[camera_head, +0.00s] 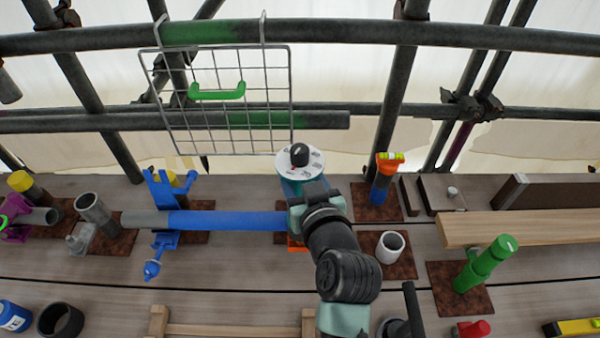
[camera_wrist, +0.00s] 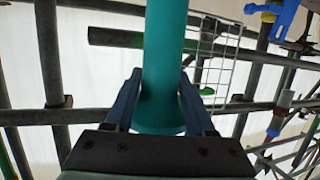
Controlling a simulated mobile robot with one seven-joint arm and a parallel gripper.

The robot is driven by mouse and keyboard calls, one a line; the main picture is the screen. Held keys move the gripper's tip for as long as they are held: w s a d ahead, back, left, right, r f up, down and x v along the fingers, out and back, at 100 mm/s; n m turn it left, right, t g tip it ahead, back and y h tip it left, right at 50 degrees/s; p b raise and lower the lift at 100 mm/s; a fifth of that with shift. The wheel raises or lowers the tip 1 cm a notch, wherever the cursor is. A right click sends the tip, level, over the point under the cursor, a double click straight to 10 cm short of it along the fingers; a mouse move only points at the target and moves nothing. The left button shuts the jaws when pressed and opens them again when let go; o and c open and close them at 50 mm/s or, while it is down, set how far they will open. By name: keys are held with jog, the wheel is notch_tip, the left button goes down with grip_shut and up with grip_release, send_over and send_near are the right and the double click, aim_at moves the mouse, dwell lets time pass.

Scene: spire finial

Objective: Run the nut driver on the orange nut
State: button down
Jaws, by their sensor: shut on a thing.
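My gripper (camera_head: 305,195) is shut on an upright teal cylinder (camera_head: 291,187), which looks like the nut driver. Its top is a white marked disc with a black knob. In the wrist view the teal cylinder (camera_wrist: 163,60) stands between both fingers of my gripper (camera_wrist: 160,95). An orange piece (camera_head: 388,166) with a yellow-green part on top sits on a blue post on a brown plate, right of my gripper. A small orange patch (camera_head: 296,244) shows below my gripper, mostly hidden. I cannot tell which is the nut. The driver's lower end is hidden in the head view.
A blue tube (camera_head: 225,222) with a blue coupler (camera_head: 164,242) lies left of my gripper. A wire basket (camera_head: 225,128) hangs behind. To the right are a white cup (camera_head: 390,247), a green post (camera_head: 485,264) and a wooden beam (camera_head: 530,229). Scaffold pipes cross the back.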

aim_at(299, 144)
jog(key=shift+s+f+b, duration=0.15)
jog(key=shift+f+b, duration=0.3)
jog(key=shift+f, duration=0.1)
dwell(2.4)
jog(key=shift+d, duration=0.1)
jog(key=shift+w+r+p, duration=0.2)
jog(key=shift+r+p, duration=0.95)
jog(key=shift+r, duration=0.35)
jog(key=shift+r+p, duration=1.85)
jog(key=shift+r, duration=0.7)
